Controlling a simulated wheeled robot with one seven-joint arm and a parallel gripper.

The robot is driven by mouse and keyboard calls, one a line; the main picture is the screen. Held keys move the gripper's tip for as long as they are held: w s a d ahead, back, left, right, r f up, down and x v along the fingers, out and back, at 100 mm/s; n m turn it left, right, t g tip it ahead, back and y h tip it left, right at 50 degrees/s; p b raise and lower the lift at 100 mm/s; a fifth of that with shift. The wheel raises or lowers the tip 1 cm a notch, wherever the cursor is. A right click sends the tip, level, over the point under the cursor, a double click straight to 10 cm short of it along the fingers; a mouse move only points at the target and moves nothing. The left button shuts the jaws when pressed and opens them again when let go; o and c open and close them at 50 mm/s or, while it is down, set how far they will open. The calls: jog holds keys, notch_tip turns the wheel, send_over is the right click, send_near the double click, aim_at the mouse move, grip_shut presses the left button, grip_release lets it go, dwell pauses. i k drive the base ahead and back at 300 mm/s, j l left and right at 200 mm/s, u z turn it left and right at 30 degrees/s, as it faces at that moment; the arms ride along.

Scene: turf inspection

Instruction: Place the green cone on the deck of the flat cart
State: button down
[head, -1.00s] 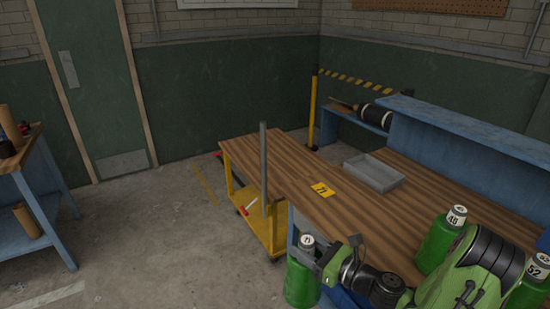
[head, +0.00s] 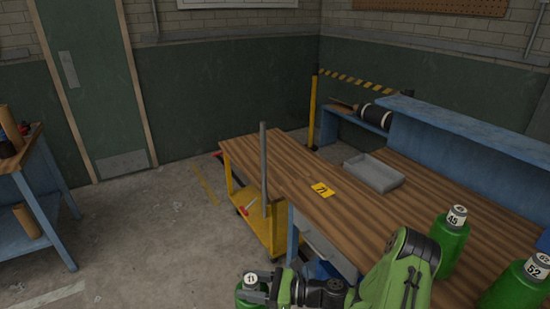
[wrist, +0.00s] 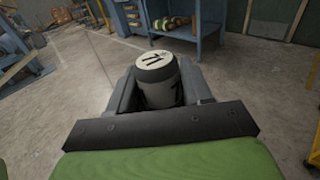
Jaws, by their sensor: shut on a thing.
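The green cone (head: 248,297) has a grey-white top with a number on it. It is upright at the bottom of the head view, left of the workbench. My gripper (head: 266,294) is shut on its upper part. In the wrist view the cone's pale top and dark neck (wrist: 159,83) sit between the two fingers; its green body is hidden there. The yellow flat cart (head: 259,232) stands farther back, beside the workbench, with its low deck partly in view. A grey post rises in front of the wooden top there. My gripper and the cone are apart from the cart.
The wooden workbench (head: 360,224) carries a yellow number card (head: 322,190), a grey tray (head: 373,173) and two other green cones (head: 449,244). A blue shelf table (head: 35,180) stands at the left. The concrete floor (head: 150,245) between is mostly clear.

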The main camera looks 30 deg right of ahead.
aim_at(275, 156)
jog(key=i+j+z, duration=0.1)
jog(key=i+j, duration=0.2)
jog(key=i, duration=0.3)
jog(key=i+j+z, duration=0.1)
jog(key=i+j, duration=0.2)
jog(key=i, duration=0.35)
jog(key=i+j, duration=0.4)
jog(key=i, duration=0.2)
jog(key=i+j+z, duration=0.15)
jog(key=i+j, duration=0.2)
jog(key=i, duration=0.25)
